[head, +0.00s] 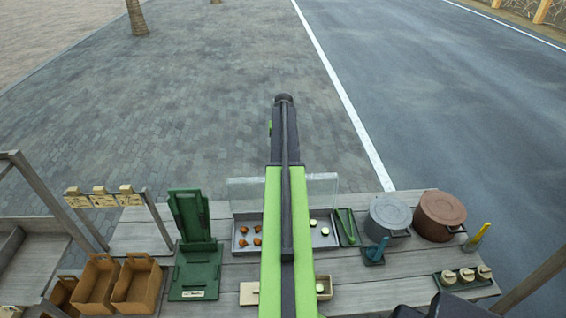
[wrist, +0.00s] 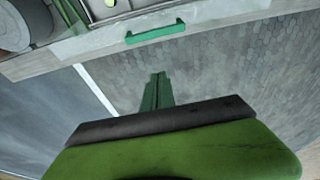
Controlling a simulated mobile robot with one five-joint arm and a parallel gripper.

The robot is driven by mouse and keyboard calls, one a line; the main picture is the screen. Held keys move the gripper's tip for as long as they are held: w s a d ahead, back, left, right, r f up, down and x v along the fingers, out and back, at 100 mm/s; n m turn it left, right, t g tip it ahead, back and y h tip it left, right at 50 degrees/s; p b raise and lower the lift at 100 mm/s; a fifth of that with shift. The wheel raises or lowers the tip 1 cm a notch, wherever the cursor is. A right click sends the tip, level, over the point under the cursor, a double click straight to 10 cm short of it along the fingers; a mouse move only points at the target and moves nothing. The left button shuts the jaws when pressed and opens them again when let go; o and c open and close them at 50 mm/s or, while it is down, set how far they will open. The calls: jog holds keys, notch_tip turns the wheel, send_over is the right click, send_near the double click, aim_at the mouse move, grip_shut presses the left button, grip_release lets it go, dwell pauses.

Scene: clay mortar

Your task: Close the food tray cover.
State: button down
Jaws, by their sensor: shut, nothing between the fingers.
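The food tray (head: 236,246) is a shallow grey metal tray on the wooden counter, partly hidden behind my arm in the head view. Its clear cover (head: 323,188) stands raised along the tray's far edge, so the tray is open. In the wrist view, the tray (wrist: 128,6) shows at the top edge, and a green handle (wrist: 155,33), apparently the cover's, lies beyond it. My gripper (wrist: 158,76) is shut and empty, over the pavement beyond the counter and apart from the handle. The head view does not show the fingertips clearly.
Brown food pieces (head: 257,241) and pale green slices (head: 325,231) lie in the tray. Green tongs (head: 347,226), a grey pot (head: 389,214) and a brown pot (head: 440,214) stand to the right. A green stand (head: 192,240) and brown baskets (head: 137,284) are left. Beyond the counter is open pavement.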

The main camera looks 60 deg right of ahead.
jog(key=b+x, duration=1.1)
jog(key=shift+s+a+r+p, duration=0.3)
jog(key=shift+s+a+p, duration=0.25)
jog(key=shift+a, duration=0.3)
jog(key=shift+s+a+r+p, duration=0.3)
jog(key=shift+s+a, duration=0.35)
jog(key=shift+a, duration=0.2)
